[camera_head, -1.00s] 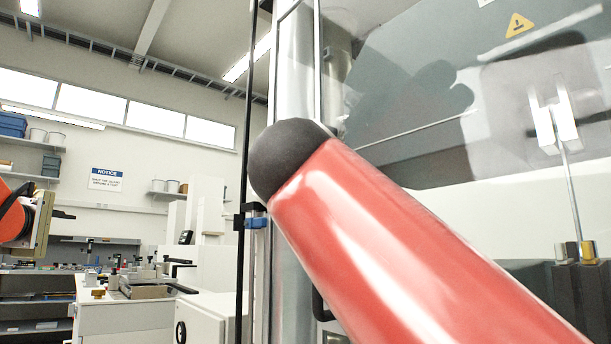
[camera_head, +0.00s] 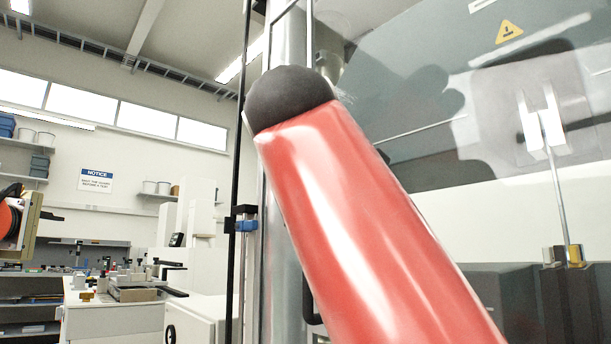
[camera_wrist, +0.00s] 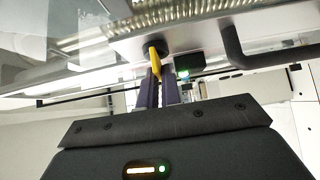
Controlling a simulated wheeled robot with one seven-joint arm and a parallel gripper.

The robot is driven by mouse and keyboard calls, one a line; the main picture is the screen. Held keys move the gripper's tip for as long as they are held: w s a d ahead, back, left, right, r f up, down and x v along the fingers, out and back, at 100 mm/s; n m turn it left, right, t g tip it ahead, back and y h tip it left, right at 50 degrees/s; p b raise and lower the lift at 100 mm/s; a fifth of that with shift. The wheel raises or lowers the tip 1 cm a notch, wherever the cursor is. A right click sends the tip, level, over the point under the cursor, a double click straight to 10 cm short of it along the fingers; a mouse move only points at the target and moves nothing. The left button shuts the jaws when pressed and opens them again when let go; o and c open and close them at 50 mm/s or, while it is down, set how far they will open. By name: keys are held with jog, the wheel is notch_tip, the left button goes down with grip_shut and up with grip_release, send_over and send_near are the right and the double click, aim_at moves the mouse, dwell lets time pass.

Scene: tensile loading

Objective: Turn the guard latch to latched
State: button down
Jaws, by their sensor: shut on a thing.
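The guard latch (camera_wrist: 155,58) is a small yellow lever on a dark round mount at the lower edge of the guard frame in the wrist view. My gripper (camera_wrist: 158,82) has its two purple fingers shut on the latch. A black block (camera_wrist: 190,64) with a green light sits just right of the latch. The clear guard (camera_wrist: 75,60) reaches across the upper left of the wrist view, and its panel fills the right of the head view (camera_head: 420,120). My red arm covers the middle of the head view, where neither latch nor gripper can be seen.
A dark guard handle (camera_wrist: 262,58) stands out to the right of the latch in the wrist view. Behind the panel is a metal rod (camera_head: 559,195) in grips. A white bench (camera_head: 112,320) with equipment stands at left in the head view.

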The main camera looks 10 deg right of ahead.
dwell(0.3)
jog(key=c, duration=1.6)
grip_release()
jog(key=s+a, duration=0.1)
jog(key=s, duration=0.6)
jog(key=shift+s+a, duration=0.2)
jog(key=shift+s, duration=0.1)
